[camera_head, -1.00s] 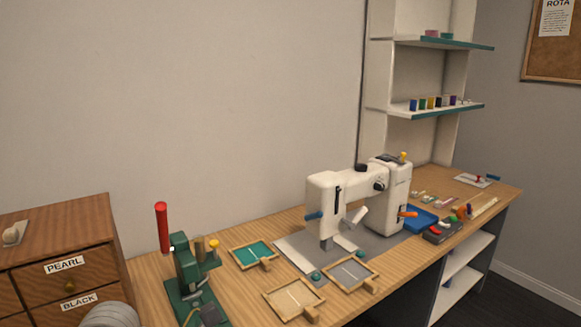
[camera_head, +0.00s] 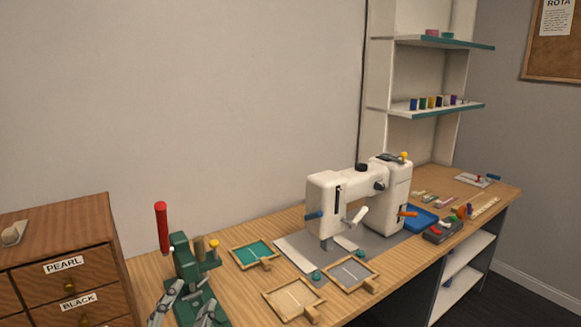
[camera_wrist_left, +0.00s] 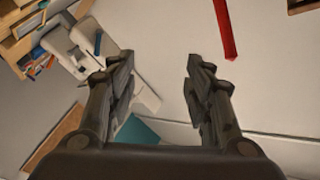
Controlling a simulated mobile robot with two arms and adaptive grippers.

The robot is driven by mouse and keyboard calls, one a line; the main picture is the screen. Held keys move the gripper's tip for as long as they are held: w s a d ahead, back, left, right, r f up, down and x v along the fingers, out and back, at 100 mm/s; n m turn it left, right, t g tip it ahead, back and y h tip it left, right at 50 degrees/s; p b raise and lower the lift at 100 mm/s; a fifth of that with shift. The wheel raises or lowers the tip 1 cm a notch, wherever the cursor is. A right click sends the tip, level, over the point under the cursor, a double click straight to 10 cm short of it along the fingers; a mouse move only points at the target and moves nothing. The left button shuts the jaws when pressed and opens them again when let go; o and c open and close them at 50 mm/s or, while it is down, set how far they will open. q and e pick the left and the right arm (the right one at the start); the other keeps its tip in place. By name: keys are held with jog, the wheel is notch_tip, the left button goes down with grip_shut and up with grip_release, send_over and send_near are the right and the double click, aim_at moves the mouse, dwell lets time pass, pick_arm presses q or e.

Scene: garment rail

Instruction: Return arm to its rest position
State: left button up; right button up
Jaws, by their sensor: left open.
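My left gripper (camera_head: 192,294) shows at the bottom edge of the head view, in front of the green press (camera_head: 182,258) with the red handle (camera_head: 161,228). In the left wrist view the gripper (camera_wrist_left: 158,58) has its two dark fingers spread wide, with nothing held between them. The red handle (camera_wrist_left: 225,30) shows beyond the right finger, and the white sewing machine (camera_wrist_left: 75,45) shows beyond the left one. Whether the fingers touch the press cannot be told. The rest of the left arm is out of the head view. My right gripper is not in view.
The wooden drawer cabinet (camera_head: 55,225) with PEARL and BLACK labels stands at the left. On the bench, several small framed trays (camera_head: 253,254) lie between the press and the sewing machine (camera_head: 350,205). A blue tray (camera_head: 420,220) lies at the machine's right.

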pick_arm(q)
jog(key=s+a+f+n+g+y, duration=0.1)
jog(key=s+a+f+n+g, duration=0.15)
jog(key=f, duration=0.35)
jog(key=s+a+f+n+g+y, duration=0.1)
jog(key=s+f+g, duration=0.15)
jog(key=f, duration=0.35)
jog(key=s+d+f+n+g, duration=0.1)
jog(key=s+f+n+g, duration=0.2)
jog(key=s+f+g, duration=1.1)
jog(key=s+f+t+p, duration=0.1)
jog(key=s+f, duration=0.2)
jog(key=f, duration=1.1)
jog(key=s+f+t, duration=0.1)
jog(key=s+f, duration=0.3)
jog(key=f, duration=1.1)
jog(key=s+a+f+p, duration=0.1)
jog(key=s+a+f, duration=0.1)
jog(key=s+f, duration=1.1)
jog(key=s, duration=0.2)
jog(key=shift+s+a+g+h, duration=0.3)
jog(key=shift+s+a+g, duration=0.05)
jog(key=shift+a+g, duration=0.05)
